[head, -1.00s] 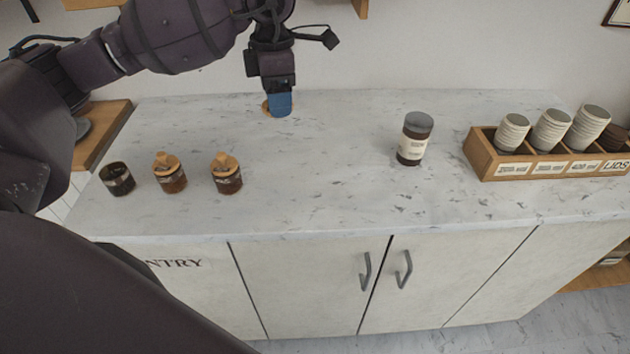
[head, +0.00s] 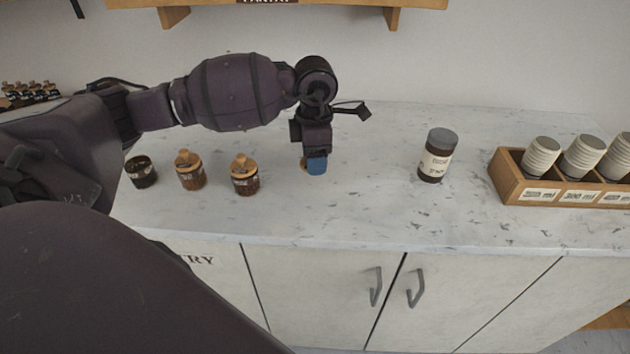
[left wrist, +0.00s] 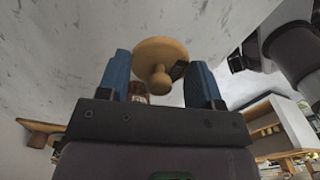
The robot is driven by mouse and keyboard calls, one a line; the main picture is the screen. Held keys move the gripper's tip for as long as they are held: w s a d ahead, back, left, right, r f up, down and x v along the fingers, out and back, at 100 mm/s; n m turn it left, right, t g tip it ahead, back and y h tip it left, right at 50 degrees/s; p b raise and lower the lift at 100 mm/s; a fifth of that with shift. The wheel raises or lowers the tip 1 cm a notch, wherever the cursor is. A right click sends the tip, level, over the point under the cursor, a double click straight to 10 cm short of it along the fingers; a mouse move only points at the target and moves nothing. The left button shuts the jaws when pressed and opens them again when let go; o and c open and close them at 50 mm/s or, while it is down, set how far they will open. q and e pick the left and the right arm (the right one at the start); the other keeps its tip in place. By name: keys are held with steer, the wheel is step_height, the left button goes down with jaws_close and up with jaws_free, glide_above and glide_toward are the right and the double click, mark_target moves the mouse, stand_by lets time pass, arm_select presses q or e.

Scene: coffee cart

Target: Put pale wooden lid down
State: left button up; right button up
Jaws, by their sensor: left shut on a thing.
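The pale wooden lid (left wrist: 175,50) is a round disc with a knob, between the blue fingers of my left gripper (left wrist: 158,82) in the left wrist view. In the head view my left gripper (head: 314,166) is shut on the lid, and only a tan sliver of the lid (head: 303,164) shows beside a blue finger. The gripper points down over the marble counter, right of the jars. I cannot tell whether the lid touches the counter. A dark jar without a lid (head: 142,174) stands at the left. My right gripper is not in view.
Two jars with wooden lids, one (head: 190,175) and another (head: 244,180), stand between the lidless jar and my gripper. A taller jar with a grey lid (head: 437,155) stands to the right. A wooden cup crate (head: 510,185) is at far right. The counter (head: 350,205) before the gripper is clear.

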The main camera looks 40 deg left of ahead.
mark_target(315, 190)
arm_select(q)
steer(key=shift+f, duration=1.35)
step_height(315, 190, down, 5)
steer(key=shift+r, duration=0.15)
steer(key=shift+f, duration=0.2)
steer(key=shift+f, duration=0.1)
steer(key=o, duration=0.9)
